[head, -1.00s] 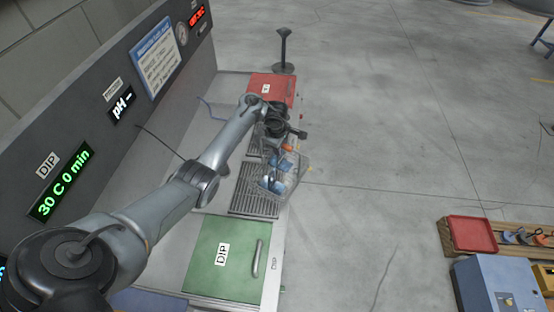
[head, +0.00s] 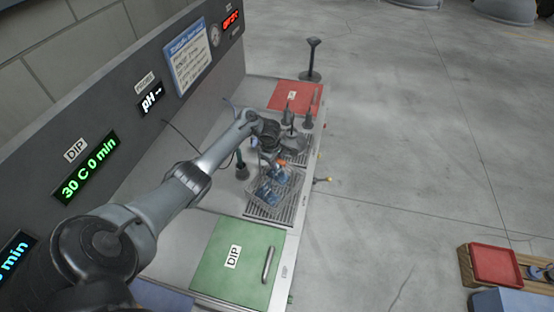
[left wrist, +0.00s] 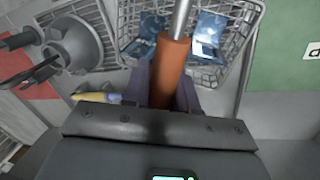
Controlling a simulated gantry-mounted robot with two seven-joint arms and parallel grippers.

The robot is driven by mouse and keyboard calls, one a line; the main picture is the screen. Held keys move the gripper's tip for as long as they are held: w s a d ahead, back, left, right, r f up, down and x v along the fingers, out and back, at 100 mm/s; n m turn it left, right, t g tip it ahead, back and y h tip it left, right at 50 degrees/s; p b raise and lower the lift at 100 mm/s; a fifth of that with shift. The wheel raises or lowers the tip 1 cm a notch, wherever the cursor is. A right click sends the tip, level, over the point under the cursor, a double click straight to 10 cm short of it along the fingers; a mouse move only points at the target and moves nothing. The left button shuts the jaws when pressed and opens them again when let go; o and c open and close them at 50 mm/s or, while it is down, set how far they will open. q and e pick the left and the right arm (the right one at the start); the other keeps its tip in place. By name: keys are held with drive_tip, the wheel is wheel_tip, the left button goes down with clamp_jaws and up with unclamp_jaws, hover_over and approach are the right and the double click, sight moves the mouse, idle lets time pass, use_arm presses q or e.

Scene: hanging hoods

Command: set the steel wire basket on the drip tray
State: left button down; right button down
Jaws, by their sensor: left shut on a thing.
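The steel wire basket (head: 262,195) holds blue pieces and hangs from an upright rod with an orange grip. My left gripper (head: 276,160) is shut on this grip. In the left wrist view, the orange grip (left wrist: 172,60) stands between the fingers (left wrist: 162,90), with the basket mesh (left wrist: 232,50) beyond. The slatted drip tray (head: 268,214) lies behind the green lid in the head view, and the basket is over it. I cannot tell whether the basket touches the slats. My right gripper is not in view.
A green DIP lid (head: 225,262) lies in front of the tray and a red lid (head: 295,96) behind. A grey fixture (head: 291,138) stands close beyond the gripper; it also shows in the left wrist view (left wrist: 75,45). The panel wall (head: 120,110) is on the left, open floor on the right.

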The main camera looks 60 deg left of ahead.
use_arm(q)
drive_tip(key=shift+f, duration=1.35)
drive_tip(key=c, duration=0.9)
unclamp_jaws()
drive_tip(key=shift+f, duration=0.1)
